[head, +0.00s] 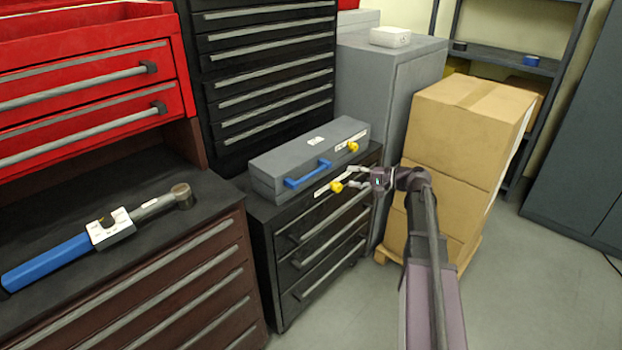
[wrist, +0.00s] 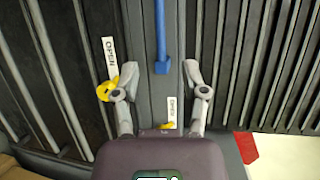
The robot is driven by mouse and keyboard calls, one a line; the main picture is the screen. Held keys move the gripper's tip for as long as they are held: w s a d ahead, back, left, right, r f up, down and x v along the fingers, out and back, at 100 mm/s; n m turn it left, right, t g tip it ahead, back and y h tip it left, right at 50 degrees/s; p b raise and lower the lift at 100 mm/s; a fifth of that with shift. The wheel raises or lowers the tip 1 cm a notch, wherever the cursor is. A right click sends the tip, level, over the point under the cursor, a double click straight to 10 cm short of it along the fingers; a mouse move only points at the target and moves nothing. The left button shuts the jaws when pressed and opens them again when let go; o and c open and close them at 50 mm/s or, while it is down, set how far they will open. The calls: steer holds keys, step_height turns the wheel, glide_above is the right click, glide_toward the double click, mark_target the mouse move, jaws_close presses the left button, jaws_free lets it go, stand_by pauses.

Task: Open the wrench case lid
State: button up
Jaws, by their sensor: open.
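The grey wrench case (head: 290,155) lies on a black drawer cabinet in the head view, its lid down. A blue handle (head: 308,175) and a yellow latch (head: 353,147) show on its front. In the wrist view, the handle (wrist: 161,40) and a small yellow latch (wrist: 167,127) beside an OPEN label (wrist: 172,108) lie between the finger lines. My gripper (head: 352,186) is open in front of the case's right part; its fingers also show spread in the wrist view (wrist: 153,72). Nothing is seen held.
A second yellow latch (head: 336,187) with its own label is on the black cabinet (head: 325,235), close to my fingertips. Cardboard boxes (head: 455,125) stand at right. A blue-handled torque wrench (head: 100,232) lies on the left bench. Floor is free at the front right.

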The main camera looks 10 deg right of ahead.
mark_target(312, 174)
steer(key=shift+a, duration=0.1)
steer(key=b+x, duration=0.2)
steer(key=x, duration=1.1)
steer(key=shift+w+a+f, duration=0.15)
steer(key=shift+w+a, duration=0.1)
steer(key=shift+w, duration=0.05)
jaws_close()
